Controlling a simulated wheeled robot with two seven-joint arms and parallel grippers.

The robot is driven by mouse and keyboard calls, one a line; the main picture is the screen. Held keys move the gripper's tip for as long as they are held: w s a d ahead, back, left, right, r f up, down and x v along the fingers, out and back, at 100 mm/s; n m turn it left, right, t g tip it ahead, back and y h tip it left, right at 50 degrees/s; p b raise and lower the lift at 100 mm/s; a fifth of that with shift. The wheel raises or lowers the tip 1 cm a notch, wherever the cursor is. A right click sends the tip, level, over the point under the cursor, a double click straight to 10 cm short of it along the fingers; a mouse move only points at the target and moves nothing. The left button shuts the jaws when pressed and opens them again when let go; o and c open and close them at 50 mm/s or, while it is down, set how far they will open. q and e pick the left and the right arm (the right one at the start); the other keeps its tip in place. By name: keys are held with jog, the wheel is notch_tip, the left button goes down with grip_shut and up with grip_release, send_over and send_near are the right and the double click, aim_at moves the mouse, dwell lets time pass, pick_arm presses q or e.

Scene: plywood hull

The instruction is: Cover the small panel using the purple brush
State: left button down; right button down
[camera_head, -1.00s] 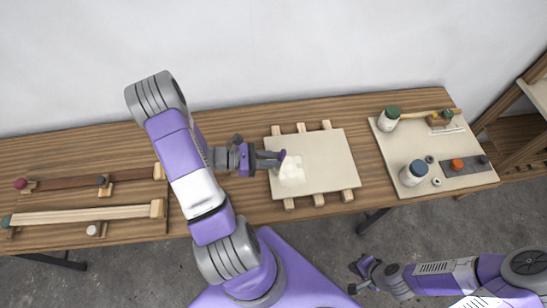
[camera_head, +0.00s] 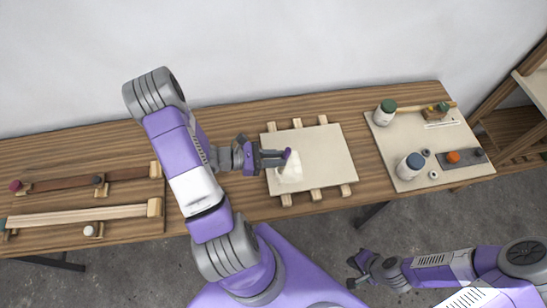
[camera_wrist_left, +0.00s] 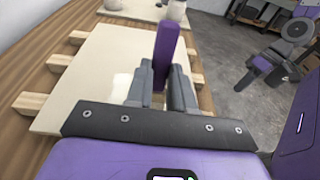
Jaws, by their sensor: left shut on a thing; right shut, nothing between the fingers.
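The small panel (camera_head: 325,160) is a beige board lying on wooden battens on the table; it fills the left half of the left wrist view (camera_wrist_left: 95,65). A paler cream patch (camera_head: 290,178) covers part of its left side. My left gripper (camera_head: 284,158) is shut on the purple brush, whose purple handle (camera_wrist_left: 166,50) stands up between the fingers in the left wrist view. The brush is over the panel's left part, by the patch; its bristle end is hidden. My right gripper (camera_head: 356,270) is shut and empty, low over the floor in front of the table.
A beige board (camera_head: 400,135) at the right carries a green-lidded jar (camera_head: 385,112), a blue-lidded jar (camera_head: 410,166) and small parts. Long wooden strips (camera_head: 80,214) lie at the left. A shelf (camera_head: 515,110) stands at the far right. The table between panel and right board is clear.

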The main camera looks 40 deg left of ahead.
aim_at(283, 156)
pick_arm(q)
jog(key=shift+w+d, duration=0.1)
jog(key=shift+w, duration=0.05)
jog(key=shift+x, duration=0.85)
jog(key=shift+w+r, duration=0.15)
jog(key=shift+w, duration=0.05)
jog(key=shift+b+x, duration=0.3)
jog(key=shift+x, duration=0.6)
jog(key=shift+d+r, duration=0.15)
jog(key=shift+x, duration=0.95)
jog(key=shift+w+r, duration=0.15)
jog(key=shift+r, duration=0.05)
jog(key=shift+b+x, duration=0.35)
jog(key=shift+x, duration=0.5)
jog(key=shift+r, duration=0.15)
